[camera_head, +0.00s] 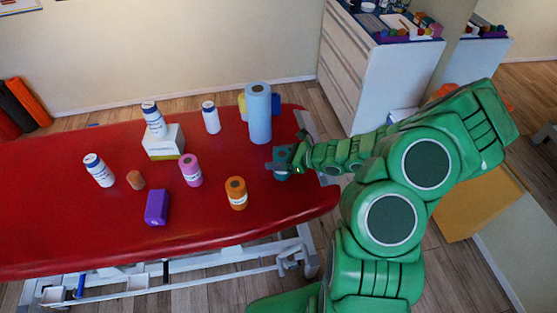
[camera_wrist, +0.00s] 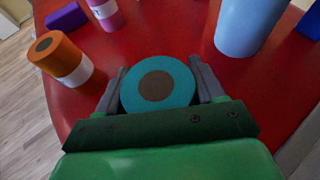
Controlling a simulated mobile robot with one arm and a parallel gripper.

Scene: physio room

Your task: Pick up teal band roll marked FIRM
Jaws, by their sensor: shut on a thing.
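The teal band roll (camera_wrist: 183,83) sits between the two grey fingers of my gripper (camera_wrist: 160,88) in the wrist view, its round end with a brown core facing the camera. The fingers press on both its sides. Any marking on the roll is hidden from this angle. In the head view my gripper (camera_head: 283,160) is at the right end of the red treatment table (camera_head: 290,203), and the roll is mostly hidden by it. I cannot tell whether the roll touches the table.
An orange roll (camera_head: 236,193), a pink roll (camera_head: 191,170) and a tall blue roll (camera_head: 259,115) stand nearby. The table's front right is clear.

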